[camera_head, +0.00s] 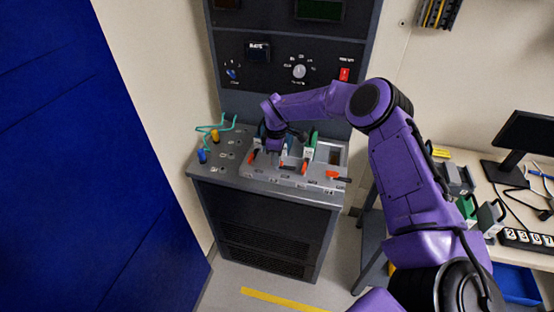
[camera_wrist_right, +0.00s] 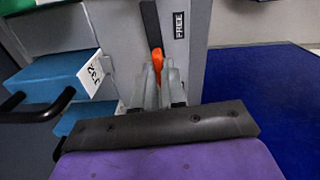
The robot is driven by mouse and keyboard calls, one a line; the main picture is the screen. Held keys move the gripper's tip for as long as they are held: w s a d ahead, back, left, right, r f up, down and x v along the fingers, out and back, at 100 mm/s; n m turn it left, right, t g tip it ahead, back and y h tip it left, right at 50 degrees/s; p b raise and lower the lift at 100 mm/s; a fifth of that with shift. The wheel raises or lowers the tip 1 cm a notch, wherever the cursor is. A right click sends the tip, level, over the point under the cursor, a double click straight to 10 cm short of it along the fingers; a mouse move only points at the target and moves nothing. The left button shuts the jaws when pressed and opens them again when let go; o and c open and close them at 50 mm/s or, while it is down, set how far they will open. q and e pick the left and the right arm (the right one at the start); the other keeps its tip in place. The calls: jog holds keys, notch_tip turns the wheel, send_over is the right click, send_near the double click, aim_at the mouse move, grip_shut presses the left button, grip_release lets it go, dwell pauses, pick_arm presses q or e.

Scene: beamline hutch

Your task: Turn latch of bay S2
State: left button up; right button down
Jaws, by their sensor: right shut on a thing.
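My right gripper (camera_head: 262,151) is over the left part of the light grey bay panel (camera_head: 262,178) on the bench. In the wrist view the two grey fingertips of my right gripper (camera_wrist_right: 158,82) are shut on the orange tip of a latch (camera_wrist_right: 157,58). The latch's dark lever runs up from the tip, beside a label reading FREE (camera_wrist_right: 179,25). The held latch shows in the head view as an orange spot (camera_head: 251,158) at the panel's left. Bay names are too small to read, so I cannot tell which is S2. My left gripper is out of view.
Blue modules (camera_wrist_right: 55,72) with black handles sit close to the gripper. Other orange latches (camera_head: 332,174) lie along the panel. Coloured plugs with a green cable (camera_head: 203,156) stand at the left. A desk with a monitor (camera_head: 527,135) is at the right.

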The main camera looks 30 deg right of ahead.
jog(key=n+b, duration=0.2)
jog(key=f+n+b, duration=0.1)
jog(key=n+b, duration=0.1)
jog(key=b, duration=0.1)
jog(key=shift+s+a+n, duration=0.15)
jog(key=shift+a+n, duration=0.05)
jog(key=shift+n, duration=0.2)
jog(key=n+b, duration=0.2)
jog(key=shift+r+n, duration=0.1)
jog(key=shift+n, duration=0.3)
jog(key=n+b, duration=0.2)
jog(key=n, duration=0.2)
jog(key=shift+s, duration=0.1)
jog(key=shift+r+n+b, duration=0.1)
jog(key=shift+n+b, duration=0.2)
jog(key=shift+n, duration=2.2)
jog(key=c, duration=1.2)
grip_release()
jog(key=shift+r, duration=0.1)
